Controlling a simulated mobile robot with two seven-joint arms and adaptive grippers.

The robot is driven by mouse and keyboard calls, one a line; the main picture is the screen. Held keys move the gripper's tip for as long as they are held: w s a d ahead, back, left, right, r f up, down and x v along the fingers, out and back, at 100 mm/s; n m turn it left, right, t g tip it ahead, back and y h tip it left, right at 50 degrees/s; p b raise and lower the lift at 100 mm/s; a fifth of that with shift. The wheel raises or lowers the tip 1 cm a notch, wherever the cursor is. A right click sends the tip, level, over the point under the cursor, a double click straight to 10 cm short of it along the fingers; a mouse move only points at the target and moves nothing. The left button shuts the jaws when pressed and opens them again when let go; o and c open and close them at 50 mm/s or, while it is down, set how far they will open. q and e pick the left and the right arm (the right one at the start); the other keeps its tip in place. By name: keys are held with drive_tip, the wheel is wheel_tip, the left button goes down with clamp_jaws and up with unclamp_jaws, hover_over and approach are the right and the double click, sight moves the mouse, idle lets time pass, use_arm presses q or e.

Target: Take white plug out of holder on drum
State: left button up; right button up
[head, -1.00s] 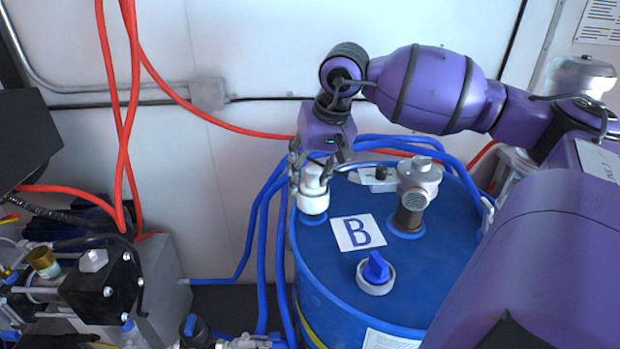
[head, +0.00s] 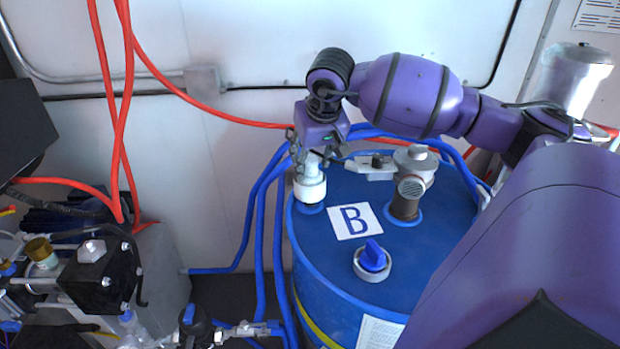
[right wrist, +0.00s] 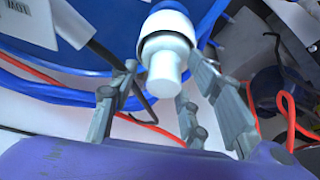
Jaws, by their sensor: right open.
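The white plug (head: 312,170) stands upright in its white holder (head: 310,190) on the left rear of the blue drum (head: 440,240). In the right wrist view the plug (right wrist: 164,68) points toward the camera, with a dark ring around the white part behind it. My right gripper (head: 317,155) is over the plug, open. In the right wrist view the fingers of the gripper (right wrist: 168,62) stand on both sides of the plug, with visible gaps. Contact cannot be told. My left gripper does not show.
A grey-topped fitting (head: 408,185) stands right of the plug on the drum. A blue-handled valve (head: 372,258) and a label B (head: 354,221) are nearer. Blue hoses (head: 262,220) run left of the drum. Pump machinery (head: 100,275) stands at the left.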

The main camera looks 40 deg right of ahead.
clamp_jaws()
drive_tip(key=shift+r, duration=0.15)
